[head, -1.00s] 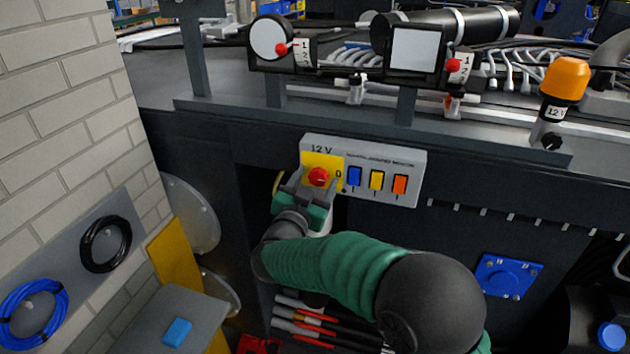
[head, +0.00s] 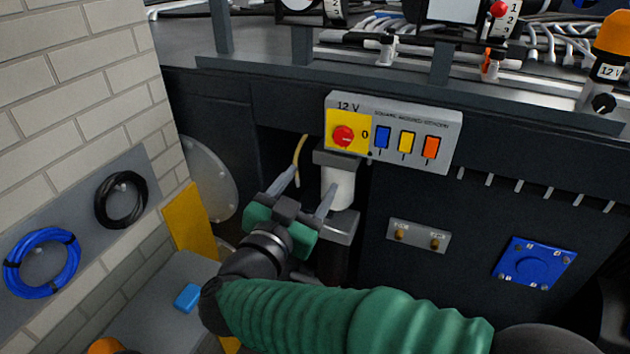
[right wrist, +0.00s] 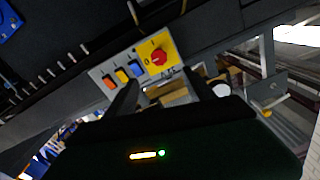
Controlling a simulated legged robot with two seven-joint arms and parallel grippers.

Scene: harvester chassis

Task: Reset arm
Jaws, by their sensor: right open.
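My right gripper (head: 308,188) is open and empty in the head view, with its two fingers apart. It is below and to the left of the control panel (head: 440,158) and does not touch the panel's red rotary knob (head: 343,136). The knob sits on a yellow plate marked 12 V. In the right wrist view the panel (right wrist: 97,75) and red knob (right wrist: 160,57) lie beyond the fingers. A white cylinder (head: 338,187) stands just behind the right finger. My left gripper is not in view.
A brick wall (head: 75,85) stands at the left, with a blue cable coil (head: 42,262) and a black coil (head: 121,199). A grey surface with a light blue block (head: 187,297) lies below. A blue plate (head: 535,263) is on the dark chassis at the right.

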